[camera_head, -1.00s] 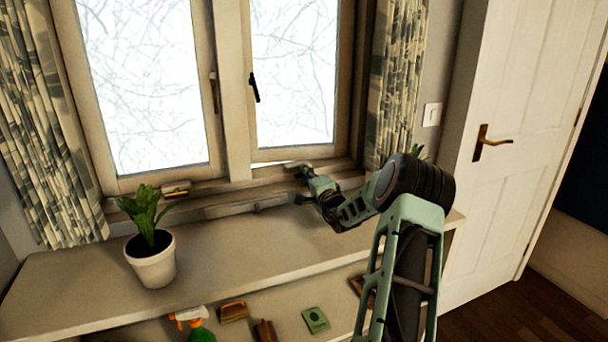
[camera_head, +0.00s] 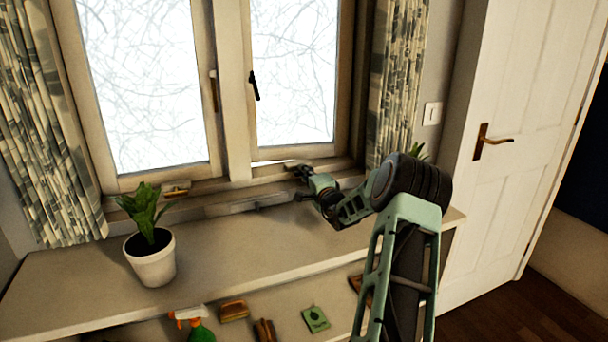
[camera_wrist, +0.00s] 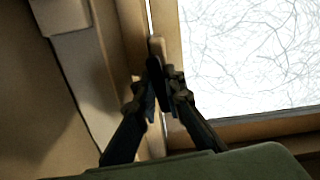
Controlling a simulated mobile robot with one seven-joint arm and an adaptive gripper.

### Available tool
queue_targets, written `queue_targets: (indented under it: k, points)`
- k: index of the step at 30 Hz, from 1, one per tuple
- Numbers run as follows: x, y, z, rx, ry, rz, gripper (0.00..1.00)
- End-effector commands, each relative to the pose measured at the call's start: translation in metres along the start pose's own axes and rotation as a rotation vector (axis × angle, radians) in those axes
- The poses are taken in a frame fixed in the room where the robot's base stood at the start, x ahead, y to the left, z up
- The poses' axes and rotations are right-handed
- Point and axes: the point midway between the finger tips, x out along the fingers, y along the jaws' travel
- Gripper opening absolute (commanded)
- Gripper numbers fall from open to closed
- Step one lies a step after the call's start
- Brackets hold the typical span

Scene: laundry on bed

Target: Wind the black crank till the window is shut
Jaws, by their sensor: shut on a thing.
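The right window sash (camera_head: 290,153) stands slightly open; a thin bright gap shows along its lower edge. My gripper (camera_head: 301,173) is at the sill just below this sash. In the wrist view, my gripper (camera_wrist: 161,82) is shut on a small dark part of the black crank (camera_wrist: 154,70), close against the window frame. The rest of the crank is hidden by the fingers, and in the head view I cannot make it out apart from the gripper.
A potted plant (camera_head: 152,255) stands on the shelf top (camera_head: 225,245) at the left. A spray bottle (camera_head: 197,325) and several small items lie on the lower shelf. A patterned curtain (camera_head: 395,90) hangs right of the window. A white door (camera_head: 520,120) is at the right. The shelf's middle is clear.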

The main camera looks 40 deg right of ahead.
Motion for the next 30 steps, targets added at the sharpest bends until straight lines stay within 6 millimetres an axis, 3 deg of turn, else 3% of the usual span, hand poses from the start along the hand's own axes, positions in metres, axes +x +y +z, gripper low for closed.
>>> queue_targets:
  k: [8,30]
  points:
    - [0.0002,0.003,0.0012,0.164,-0.001,-0.002,0.0]
    - [-0.0002,0.0009,-0.0003,0.865,0.001,-0.001,0.0]
